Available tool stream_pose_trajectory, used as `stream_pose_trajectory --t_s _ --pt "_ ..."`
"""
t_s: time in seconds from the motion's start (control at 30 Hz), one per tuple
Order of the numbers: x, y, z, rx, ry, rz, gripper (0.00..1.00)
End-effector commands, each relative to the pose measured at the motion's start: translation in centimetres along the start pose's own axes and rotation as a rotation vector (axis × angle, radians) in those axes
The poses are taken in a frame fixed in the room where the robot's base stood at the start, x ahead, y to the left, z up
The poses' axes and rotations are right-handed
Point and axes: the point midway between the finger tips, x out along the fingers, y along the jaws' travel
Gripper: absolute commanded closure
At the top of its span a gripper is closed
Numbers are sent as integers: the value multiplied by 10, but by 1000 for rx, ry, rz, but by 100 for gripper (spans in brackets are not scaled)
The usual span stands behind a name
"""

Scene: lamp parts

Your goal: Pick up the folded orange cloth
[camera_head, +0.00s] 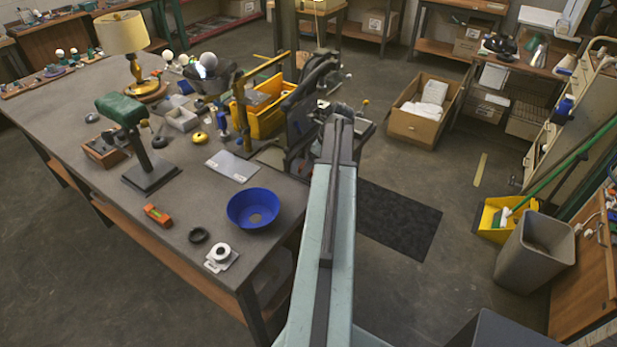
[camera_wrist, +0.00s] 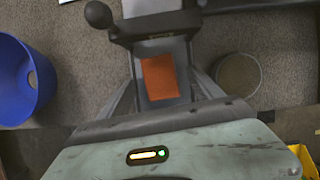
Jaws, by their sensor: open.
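The folded orange cloth (camera_wrist: 160,77) shows in the wrist view as a small flat orange rectangle, lying on a dark grey surface. I cannot make it out in the head view, where my arm covers part of the bench. My gripper (camera_wrist: 168,88) is open, with dark fingers to the left and right of the cloth in the wrist view. Nothing is held, and I cannot tell how far the fingers are above the cloth. In the head view my arm reaches towards the bench's right edge; its fingertips are not clear there.
A dark object with a ball knob (camera_wrist: 98,14) is just beyond the cloth. A round can-like thing (camera_wrist: 238,74) is to its right. A yellow bin (camera_head: 268,112) stands behind.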

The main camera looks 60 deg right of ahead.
Motion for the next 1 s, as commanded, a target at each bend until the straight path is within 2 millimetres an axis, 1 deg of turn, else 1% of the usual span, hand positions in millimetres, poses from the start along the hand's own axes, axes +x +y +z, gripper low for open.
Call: stream_pose_trajectory --t_s 0.03,0.23,0.27,0.3,0.37,0.4,0.5,0.77,0.87,1.0 --pt "11 0 -2 -1 0 0 25" --pt "8 0 1 -1 0 0 25" --pt "8 0 1 -1 0 0 28" --pt "8 0 1 -1 0 0 39" --pt "8 0 1 -1 0 1 56" --pt "8 0 1 -1 0 1 67" --pt "8 0 1 -2 0 1 91" --pt "6 0 2 -2 0 1 91" --pt "0 1 5 -2 0 1 91" --pt "-14 1 11 -3 0 1 91"
